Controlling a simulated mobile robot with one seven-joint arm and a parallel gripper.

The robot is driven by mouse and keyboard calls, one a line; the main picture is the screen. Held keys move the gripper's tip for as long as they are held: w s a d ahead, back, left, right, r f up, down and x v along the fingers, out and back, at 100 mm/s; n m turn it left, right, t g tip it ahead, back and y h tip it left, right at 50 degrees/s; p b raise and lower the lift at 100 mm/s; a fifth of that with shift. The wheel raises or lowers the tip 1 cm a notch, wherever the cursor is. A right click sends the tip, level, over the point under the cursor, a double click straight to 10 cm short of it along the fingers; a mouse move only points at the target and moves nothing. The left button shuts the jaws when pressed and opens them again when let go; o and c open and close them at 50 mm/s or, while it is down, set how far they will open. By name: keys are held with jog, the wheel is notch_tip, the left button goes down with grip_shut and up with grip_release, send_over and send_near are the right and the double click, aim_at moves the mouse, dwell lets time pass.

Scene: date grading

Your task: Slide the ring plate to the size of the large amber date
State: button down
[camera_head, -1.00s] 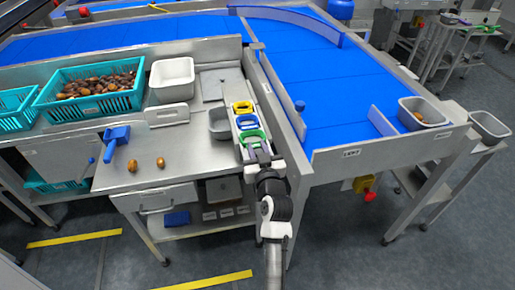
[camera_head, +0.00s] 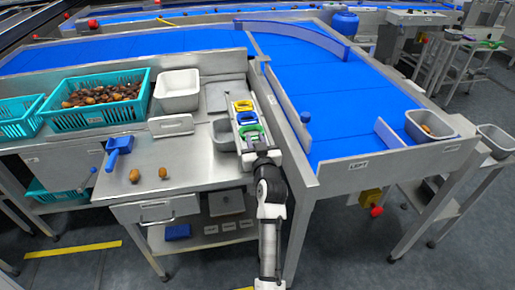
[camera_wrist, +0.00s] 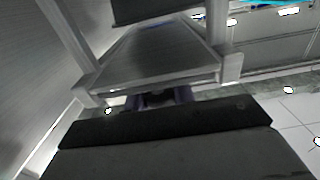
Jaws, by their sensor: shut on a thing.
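The ring plate (camera_head: 235,123) is a pale narrow plate with a yellow ring (camera_head: 243,105), a blue ring (camera_head: 246,117) and a green ring (camera_head: 250,132), yellow farthest. It lies along the right edge of the steel table. My gripper (camera_head: 262,154) is at its near end, beside the green ring, and is shut on it. The fingertips are hard to make out. Two dates lie on the table to the left: a larger amber date (camera_head: 134,175) and a smaller brown date (camera_head: 163,172). The wrist view shows mostly steel surfaces and a dark block close up.
A grey bin (camera_head: 223,135) stands just left of the ring plate. A blue scoop (camera_head: 118,148), a white bin (camera_head: 177,102) and a teal crate of dates (camera_head: 62,118) are on the left. A blue conveyor (camera_head: 340,105) with raised steel walls borders the right.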

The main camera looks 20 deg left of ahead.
jog(key=c, duration=1.2)
grip_release()
jog(key=shift+o, duration=0.2)
jog(key=b+v, duration=0.3)
jog(key=v, duration=1)
jog(key=shift+s+d+b, duration=0.3)
